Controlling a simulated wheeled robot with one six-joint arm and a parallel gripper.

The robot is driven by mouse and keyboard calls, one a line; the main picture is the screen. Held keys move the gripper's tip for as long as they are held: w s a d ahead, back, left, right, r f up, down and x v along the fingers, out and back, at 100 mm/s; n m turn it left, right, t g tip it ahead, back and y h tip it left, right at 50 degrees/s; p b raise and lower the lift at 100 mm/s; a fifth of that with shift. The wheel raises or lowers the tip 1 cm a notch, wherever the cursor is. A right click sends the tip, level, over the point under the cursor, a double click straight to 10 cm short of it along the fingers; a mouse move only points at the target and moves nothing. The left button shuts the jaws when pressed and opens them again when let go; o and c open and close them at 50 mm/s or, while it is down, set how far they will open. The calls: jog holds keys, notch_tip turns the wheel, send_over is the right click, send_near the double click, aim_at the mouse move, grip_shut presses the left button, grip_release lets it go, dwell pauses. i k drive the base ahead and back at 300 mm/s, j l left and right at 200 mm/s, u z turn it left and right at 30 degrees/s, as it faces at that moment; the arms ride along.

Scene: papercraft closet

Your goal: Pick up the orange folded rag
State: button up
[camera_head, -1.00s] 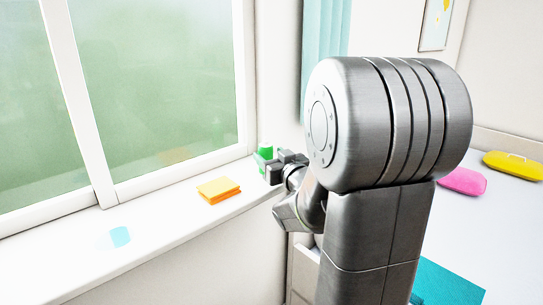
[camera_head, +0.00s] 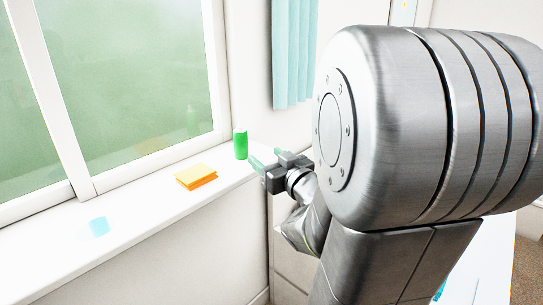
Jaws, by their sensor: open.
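The orange folded rag (camera_head: 196,177) lies flat on the white windowsill, left of my gripper in the head view. Its top is lighter yellow-orange and its edge is deeper orange. My gripper (camera_head: 263,164) is at the right end of the sill, pointing left toward the window side. It is open, with greenish fingertips, and it holds nothing that I can see. It is apart from the rag, with clear sill between them. My large grey arm covers much of the right half of the view.
A green cylinder (camera_head: 241,144) stands upright on the sill between the rag and my gripper, close to the window frame. A small light-blue object (camera_head: 99,227) sits on the sill to the left. The window (camera_head: 130,80) rises behind the sill, and a teal curtain (camera_head: 292,55) hangs beside it.

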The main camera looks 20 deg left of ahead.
aim_at(193, 178)
jog(key=u, duration=2.4)
